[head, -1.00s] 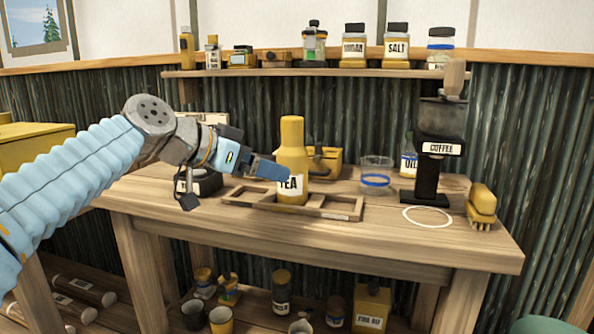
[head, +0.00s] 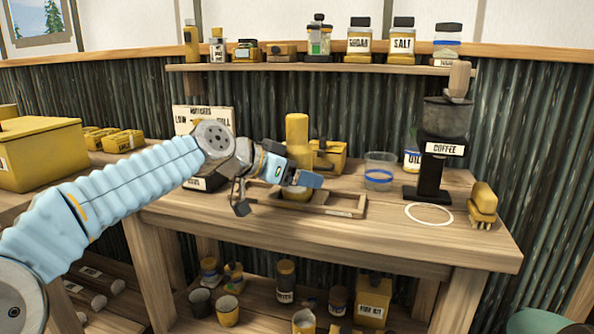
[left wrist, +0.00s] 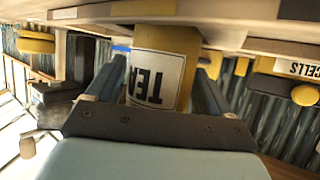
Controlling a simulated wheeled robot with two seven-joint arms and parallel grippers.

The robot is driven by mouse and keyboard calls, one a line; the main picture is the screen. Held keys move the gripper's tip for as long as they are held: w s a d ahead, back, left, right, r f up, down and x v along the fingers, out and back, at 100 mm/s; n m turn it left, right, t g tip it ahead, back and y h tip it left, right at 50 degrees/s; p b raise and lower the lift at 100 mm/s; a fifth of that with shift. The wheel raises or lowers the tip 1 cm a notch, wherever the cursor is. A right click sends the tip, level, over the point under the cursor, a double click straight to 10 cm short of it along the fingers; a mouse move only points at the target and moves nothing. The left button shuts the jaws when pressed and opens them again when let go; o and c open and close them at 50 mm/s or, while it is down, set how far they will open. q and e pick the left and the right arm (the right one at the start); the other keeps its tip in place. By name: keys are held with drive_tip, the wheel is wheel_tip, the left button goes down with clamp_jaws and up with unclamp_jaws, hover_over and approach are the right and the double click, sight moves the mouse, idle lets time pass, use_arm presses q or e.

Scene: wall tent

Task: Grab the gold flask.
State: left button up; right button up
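The gold flask (head: 297,132) stands upright in a low wooden rack (head: 340,205) on the workbench. My left gripper (head: 300,182) is at its lower body and hides the label in the head view. In the left wrist view the flask (left wrist: 165,65) appears upside down with its white TEA label, between the two fingers of my left gripper (left wrist: 163,80). The fingers are spread on both sides of it, and narrow gaps seem to show, so the gripper looks open around it. My right gripper is not in view.
A yellow box (head: 330,157) stands close behind the flask. A clear cup (head: 380,170), a coffee grinder (head: 432,150) and a brush (head: 483,205) are to the right. The bench front (head: 350,235) is clear.

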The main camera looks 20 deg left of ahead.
use_arm(q)
drive_tip(key=c, duration=1.2)
drive_tip(key=shift+r, duration=0.1)
drive_tip(key=shift+c, duration=0.2)
drive_tip(key=shift+r, duration=0.1)
